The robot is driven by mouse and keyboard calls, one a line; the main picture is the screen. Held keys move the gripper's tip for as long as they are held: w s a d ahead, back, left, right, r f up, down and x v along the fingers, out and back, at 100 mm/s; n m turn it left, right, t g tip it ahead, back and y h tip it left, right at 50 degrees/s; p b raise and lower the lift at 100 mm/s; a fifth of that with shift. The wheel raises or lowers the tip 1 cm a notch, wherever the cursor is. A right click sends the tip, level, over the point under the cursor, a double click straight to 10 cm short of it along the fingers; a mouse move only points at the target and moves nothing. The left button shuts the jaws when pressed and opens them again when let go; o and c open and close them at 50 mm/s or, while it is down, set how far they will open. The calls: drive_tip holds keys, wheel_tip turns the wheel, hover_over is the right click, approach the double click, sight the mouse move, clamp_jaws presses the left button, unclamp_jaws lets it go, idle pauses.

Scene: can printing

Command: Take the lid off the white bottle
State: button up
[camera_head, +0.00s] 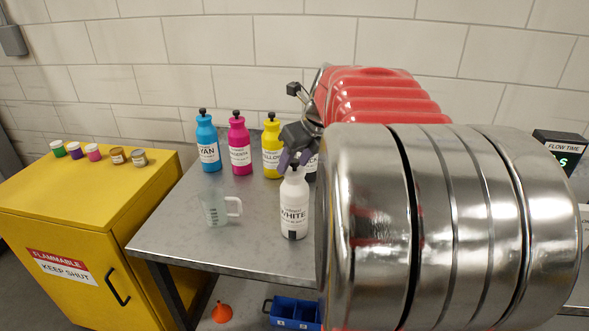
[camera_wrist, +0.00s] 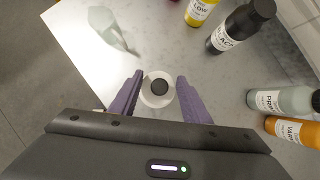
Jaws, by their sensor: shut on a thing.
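The white bottle (camera_head: 294,208), labelled WHITE, stands upright on the grey metal table. My gripper (camera_head: 294,158) is above it with its purple fingers at the bottle's top. The fingers are shut on the lid. I cannot tell whether the lid is still seated on the bottle.
Cyan (camera_head: 207,145), magenta (camera_head: 239,147) and yellow (camera_head: 271,150) bottles stand behind, with a black bottle (camera_wrist: 240,27) close by. A clear measuring jug (camera_head: 215,208) stands left of the white bottle. Grey (camera_wrist: 282,100) and orange (camera_wrist: 292,129) bottles are at right in the wrist view.

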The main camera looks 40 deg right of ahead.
sight(294, 160)
drive_tip(key=shift+r, duration=0.15)
wheel_tip(294, 160, up, 10)
drive_tip(key=shift+f, duration=0.1)
idle(0.4)
drive_tip(key=shift+f, duration=0.1)
idle(0.4)
